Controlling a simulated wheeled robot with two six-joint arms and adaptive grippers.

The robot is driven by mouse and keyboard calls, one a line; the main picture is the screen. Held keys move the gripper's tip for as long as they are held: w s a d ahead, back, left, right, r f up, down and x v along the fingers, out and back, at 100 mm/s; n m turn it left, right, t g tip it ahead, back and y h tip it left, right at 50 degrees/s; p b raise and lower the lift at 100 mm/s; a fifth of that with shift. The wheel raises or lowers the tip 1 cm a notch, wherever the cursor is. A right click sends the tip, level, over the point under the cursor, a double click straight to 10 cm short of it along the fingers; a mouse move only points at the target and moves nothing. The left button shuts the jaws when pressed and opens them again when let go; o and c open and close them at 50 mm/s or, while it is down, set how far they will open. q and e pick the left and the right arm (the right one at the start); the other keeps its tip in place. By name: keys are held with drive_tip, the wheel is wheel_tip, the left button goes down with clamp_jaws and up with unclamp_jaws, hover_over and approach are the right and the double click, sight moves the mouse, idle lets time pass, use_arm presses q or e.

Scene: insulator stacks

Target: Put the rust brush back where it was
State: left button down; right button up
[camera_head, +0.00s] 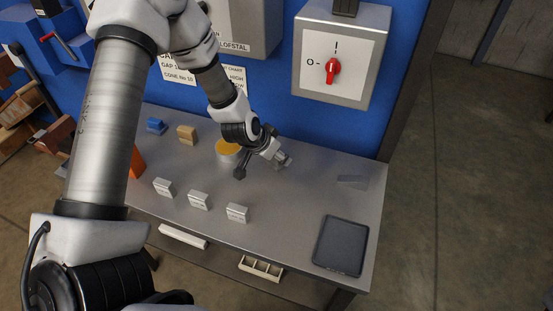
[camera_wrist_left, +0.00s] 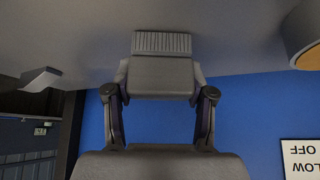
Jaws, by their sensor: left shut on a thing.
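My left gripper (camera_head: 281,159) is above the grey bench, to the right of the round yellow-topped tin. In the left wrist view the gripper (camera_wrist_left: 160,88) has its two fingers closed on a grey block with a ridged end, which I take to be the rust brush (camera_wrist_left: 162,75). In the head view the held thing is too small to make out well. A flat grey piece (camera_head: 352,182) lies on the bench farther right; it also seems to show at the left of the wrist view (camera_wrist_left: 40,77). My right gripper is not in view.
The grey bench (camera_head: 310,200) has clear room to the gripper's right. A dark tray (camera_head: 341,245) is at the front right. Several small grey blocks (camera_head: 198,200) stand in front. The tin (camera_head: 228,150) is close on the left. A switch box (camera_head: 340,55) hangs behind.

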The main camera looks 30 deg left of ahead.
use_arm(q)
drive_tip(key=shift+f, duration=0.25)
drive_tip(key=c, duration=0.6)
unclamp_jaws()
drive_tip(key=shift+o, duration=1)
drive_tip(key=p+v, duration=0.6)
drive_tip(key=v, duration=0.6)
drive_tip(key=shift+w, duration=0.1)
